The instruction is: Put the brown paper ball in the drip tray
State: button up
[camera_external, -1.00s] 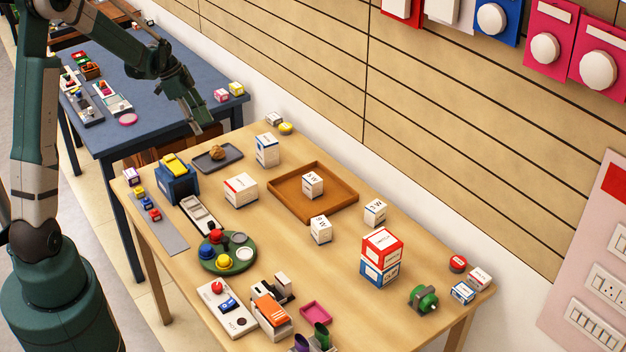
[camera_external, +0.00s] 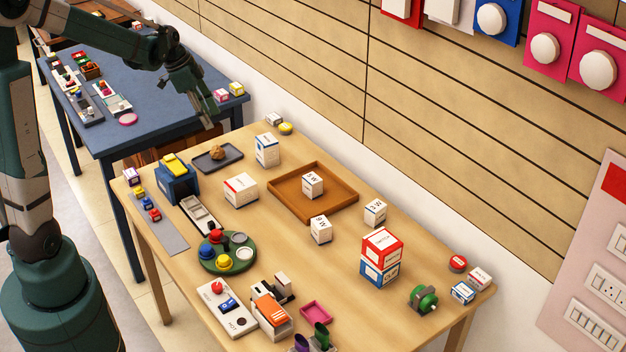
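The brown paper ball (camera_external: 217,152) is a small crumpled lump. It rests on a shallow dark grey tray (camera_external: 234,161) with a low rim, which looks like the drip tray, at the far left part of the wooden table. My gripper (camera_external: 213,116) points down above and behind the tray, clear of the ball. Nothing is visible hanging from it. Its fingers are small and dark here, so their opening is unclear.
A white box (camera_external: 267,150) stands right of the tray, and a blue box with a yellow top (camera_external: 177,184) is in front-left. A brown wooden tray (camera_external: 283,207) holds a white cube. A blue table (camera_external: 150,130) stands behind.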

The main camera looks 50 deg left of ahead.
jog(key=s+d+r+n+t+y, duration=0.1)
jog(key=s+d+r+n, duration=0.15)
jog(key=s+d, duration=0.35)
jog(key=s+d+r+n, duration=0.1)
jog(key=s+d+r, duration=0.3)
jog(key=d, duration=0.4)
jog(key=s+d+r+n+t+y, duration=0.1)
jog(key=s+d+r, duration=0.2)
jog(key=s+d, duration=0.35)
jog(key=s+d+n+t, duration=0.1)
jog(key=s+d+n, duration=0.1)
jog(key=s+d, duration=0.4)
jog(key=shift+s+d+f+t, duration=0.4)
jog(key=shift+s+f, duration=0.05)
jog(key=shift+s, duration=0.25)
